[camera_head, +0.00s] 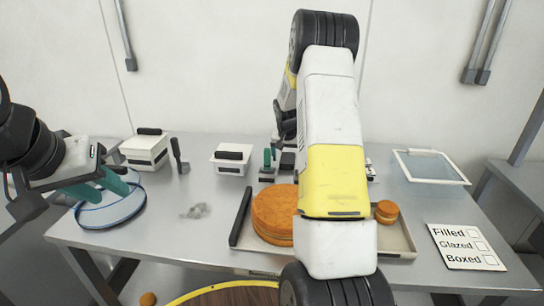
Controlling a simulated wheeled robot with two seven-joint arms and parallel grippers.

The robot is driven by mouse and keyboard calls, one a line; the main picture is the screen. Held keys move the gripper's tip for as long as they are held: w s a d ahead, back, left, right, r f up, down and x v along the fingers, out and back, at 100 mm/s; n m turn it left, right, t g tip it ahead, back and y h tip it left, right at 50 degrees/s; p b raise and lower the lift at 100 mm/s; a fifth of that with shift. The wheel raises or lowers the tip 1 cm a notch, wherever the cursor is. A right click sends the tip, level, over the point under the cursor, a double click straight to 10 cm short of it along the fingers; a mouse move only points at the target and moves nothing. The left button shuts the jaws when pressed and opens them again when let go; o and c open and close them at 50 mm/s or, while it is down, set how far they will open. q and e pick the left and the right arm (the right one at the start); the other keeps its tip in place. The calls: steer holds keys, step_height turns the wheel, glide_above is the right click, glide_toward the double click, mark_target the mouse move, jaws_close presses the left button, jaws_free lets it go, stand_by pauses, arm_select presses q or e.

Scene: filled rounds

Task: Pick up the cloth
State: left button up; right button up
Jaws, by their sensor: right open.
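A small crumpled grey piece (195,211), which looks like the cloth, lies on the bare table left of the middle. My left gripper (108,190) has teal fingers and is over a round blue-rimmed dish (110,212), left of the cloth. Whether its fingers grip the dish is not clear. My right gripper (277,162) is open at the back of the table, right of the cloth and apart from it. My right arm hides part of it.
A tray (404,240) holds a large brown round (271,212) and small rounds (386,211), partly behind my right arm. White boxes (145,152) (231,160) stand at the back. A framed panel (430,167) and a checklist card (466,247) lie at right.

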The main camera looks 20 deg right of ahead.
mark_target(288, 159)
steer(key=shift+f, duration=0.25)
stand_by(0.4)
steer(key=c, duration=1.6)
step_height(288, 159, up, 11)
steer(key=shift+f, duration=0.2)
